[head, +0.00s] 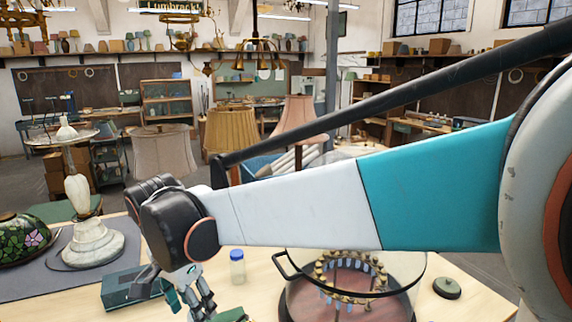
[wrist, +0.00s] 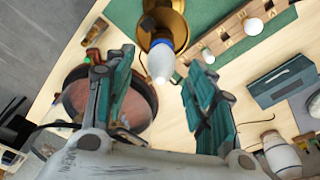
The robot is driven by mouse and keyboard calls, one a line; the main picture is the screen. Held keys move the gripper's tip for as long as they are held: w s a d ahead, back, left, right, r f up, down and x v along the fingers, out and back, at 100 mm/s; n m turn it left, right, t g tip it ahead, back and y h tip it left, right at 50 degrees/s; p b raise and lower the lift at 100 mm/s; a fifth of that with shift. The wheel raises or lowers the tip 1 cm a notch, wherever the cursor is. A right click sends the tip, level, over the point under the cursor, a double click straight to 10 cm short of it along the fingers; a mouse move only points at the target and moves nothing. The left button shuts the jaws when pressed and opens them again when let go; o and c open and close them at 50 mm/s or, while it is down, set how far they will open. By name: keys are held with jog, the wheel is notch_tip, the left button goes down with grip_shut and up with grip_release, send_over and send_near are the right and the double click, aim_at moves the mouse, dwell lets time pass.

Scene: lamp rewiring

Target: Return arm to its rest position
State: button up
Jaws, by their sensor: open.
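My arm reaches across the head view from the right edge, and my gripper (head: 188,300) hangs low over the workbench, fingers pointing down. In the wrist view my gripper (wrist: 158,64) is open, with its two teal fingers wide apart. A white bulb-like piece with a blue collar (wrist: 160,62), below a round brass fitting (wrist: 162,22), shows in the gap between the fingers. I see nothing gripped; whether a finger touches the piece is unclear. My arm hides part of the bench and room behind it.
A round glass-covered tray (head: 408,300) stands right of my gripper. A small blue-capped jar (head: 237,268) is nearby, and a dark teal box (head: 118,291) lies left. A marble lamp (head: 83,240) and stained-glass shade (head: 22,240) stand farther left. A wooden bulb rack (wrist: 238,28) lies on green matting.

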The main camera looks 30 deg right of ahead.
notch_tip(320, 180, up, 3)
jog(key=shift+s+a+f, duration=0.1)
jog(key=shift+a+f, duration=0.05)
jog(key=f, duration=0.7)
jog(key=shift+w+d+f, duration=0.25)
jog(key=shift+d+f, duration=0.1)
jog(key=shift+d, duration=0.05)
jog(key=shift+n, duration=0.8)
jog(key=shift+s+n, duration=0.1)
jog(key=shift+n, duration=1.6)
jog(key=n+y, duration=0.1)
jog(key=n, duration=0.4)
jog(key=shift+r+n+t+p, duration=0.1)
jog(key=shift+n+t+p, duration=0.2)
jog(key=shift+n+p, duration=0.1)
jog(key=n, duration=0.5)
jog(key=shift+n+y, duration=0.3)
jog(key=shift+y, duration=0.1)
jog(key=n, duration=0.6)
jog(key=shift+y, duration=0.3)
